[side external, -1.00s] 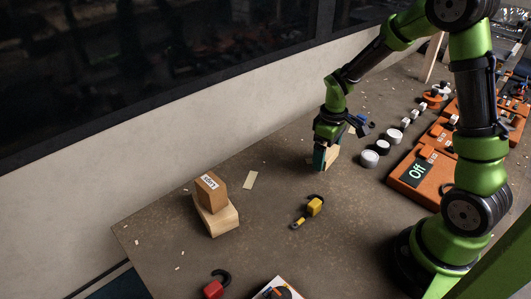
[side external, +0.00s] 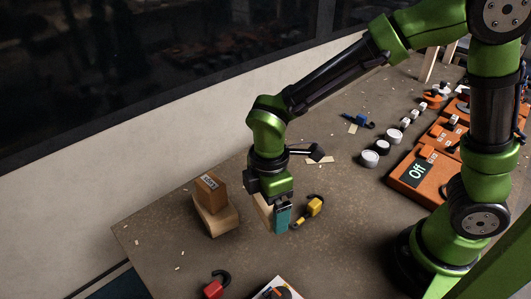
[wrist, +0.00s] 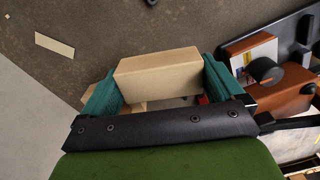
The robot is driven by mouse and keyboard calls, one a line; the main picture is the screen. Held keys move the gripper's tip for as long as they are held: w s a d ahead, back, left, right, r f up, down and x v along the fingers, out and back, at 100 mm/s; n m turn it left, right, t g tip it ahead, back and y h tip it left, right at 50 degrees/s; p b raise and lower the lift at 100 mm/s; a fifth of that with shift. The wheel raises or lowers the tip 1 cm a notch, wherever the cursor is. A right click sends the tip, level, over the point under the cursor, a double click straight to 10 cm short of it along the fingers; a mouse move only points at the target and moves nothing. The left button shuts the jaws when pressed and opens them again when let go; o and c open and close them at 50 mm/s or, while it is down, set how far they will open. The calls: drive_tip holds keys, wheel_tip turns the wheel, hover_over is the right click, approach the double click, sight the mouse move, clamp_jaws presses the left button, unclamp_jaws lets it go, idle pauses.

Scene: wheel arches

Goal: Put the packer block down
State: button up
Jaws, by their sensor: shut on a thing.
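My gripper (side external: 272,214) has teal fingers and is shut on a pale wooden block, which I take as the packer block (side external: 261,207). In the wrist view the block (wrist: 158,75) sits level between both teal fingertips, one at each end. In the side view the near finger hides part of it. The held block is apart from the stack and looks a little above the table, though the exact gap is hard to tell.
A yellow clamp (side external: 315,206) lies close to the right of my gripper. A red clamp (side external: 213,289) is at the front. Orange boxes (side external: 412,178) and white round pieces (side external: 369,159) stand to the right.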

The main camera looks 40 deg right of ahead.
sight(265, 253)
drive_tip(key=shift+s+a+f+n, duration=0.4)
drive_tip(key=shift+a+f+n, duration=0.2)
drive_tip(key=shift+f, duration=0.8)
drive_tip(key=shift+s+a+f+n, duration=0.45)
drive_tip(key=shift+f+n, duration=0.2)
drive_tip(key=shift+f, duration=0.75)
drive_tip(key=shift+s+a+f+n, duration=0.35)
drive_tip(key=shift+a+f+n, duration=0.3)
drive_tip(key=shift+f, duration=0.75)
drive_tip(key=shift+f, duration=0.1)
drive_tip(key=o, duration=0.7)
